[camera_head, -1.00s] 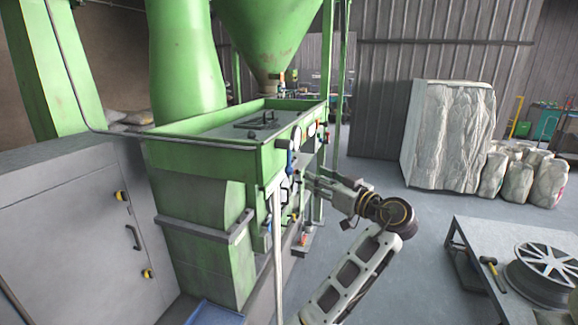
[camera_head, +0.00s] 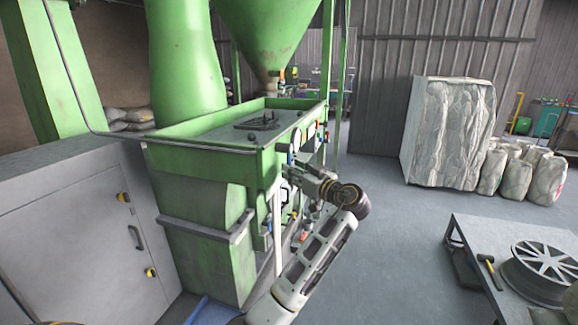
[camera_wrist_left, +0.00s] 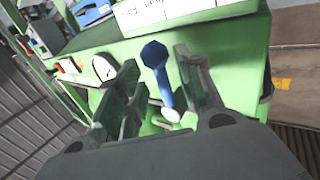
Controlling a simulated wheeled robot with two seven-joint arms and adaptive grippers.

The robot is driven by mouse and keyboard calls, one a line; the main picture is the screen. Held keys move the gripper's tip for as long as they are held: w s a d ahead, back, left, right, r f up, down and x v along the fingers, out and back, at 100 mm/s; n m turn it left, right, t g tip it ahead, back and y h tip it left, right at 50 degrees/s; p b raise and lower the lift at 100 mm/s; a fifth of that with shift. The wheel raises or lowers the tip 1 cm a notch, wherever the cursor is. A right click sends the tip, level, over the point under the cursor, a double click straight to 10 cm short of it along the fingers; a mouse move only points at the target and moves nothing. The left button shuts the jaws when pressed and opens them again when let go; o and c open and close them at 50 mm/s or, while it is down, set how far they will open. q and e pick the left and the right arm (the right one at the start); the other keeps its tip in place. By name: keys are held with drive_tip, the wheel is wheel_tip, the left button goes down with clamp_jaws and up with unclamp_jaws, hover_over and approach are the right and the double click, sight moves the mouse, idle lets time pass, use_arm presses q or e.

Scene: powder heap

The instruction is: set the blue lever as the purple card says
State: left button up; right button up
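The blue lever (camera_wrist_left: 158,68) shows in the left wrist view on the green machine's panel. It has a faceted blue knob and a shaft ending at a pale hub. My left gripper (camera_wrist_left: 157,80) is open; its two dark fingers stand on either side of the lever with gaps visible. In the head view the left gripper (camera_head: 291,174) is small, at the panel side of the machine, and the blue lever (camera_head: 290,158) is a small blue spot there. No purple card can be made out. My right gripper is not in view.
A white label with lettering (camera_wrist_left: 165,14) and a round gauge (camera_wrist_left: 104,68) are close to the lever on the panel. A table with a wheel rim (camera_head: 545,270) stands at the lower right. Open floor (camera_head: 400,225) lies between machine and table.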

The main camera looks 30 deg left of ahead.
use_arm(q)
drive_tip(key=shift+x, duration=1.4)
clamp_jaws()
